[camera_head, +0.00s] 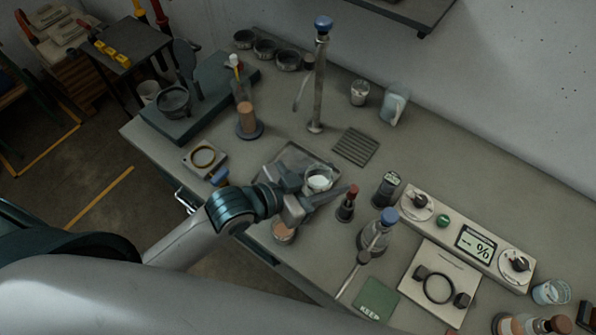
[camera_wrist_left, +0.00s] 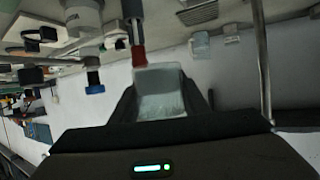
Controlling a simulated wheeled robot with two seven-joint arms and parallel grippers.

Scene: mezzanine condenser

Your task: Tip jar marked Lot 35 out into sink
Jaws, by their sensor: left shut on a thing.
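My left gripper (camera_head: 308,192) is shut on a small clear jar (camera_head: 319,179) with pale contents. The jar is above the bench, by a shallow, dark-rimmed rectangular recess (camera_head: 289,157) that looks like the sink. The gripper hides part of the recess. In the left wrist view the jar (camera_wrist_left: 160,92) sits between the two dark fingers. No lot marking is readable on it. A tall metal post with a blue top (camera_head: 317,75) stands behind the recess. My right gripper is not in view.
A red-capped dark bottle (camera_head: 346,205) stands close right of the gripper. A blue-capped flask (camera_head: 377,234) and a control panel with dials (camera_head: 468,243) are further right. A slotted grate (camera_head: 355,147) lies behind.

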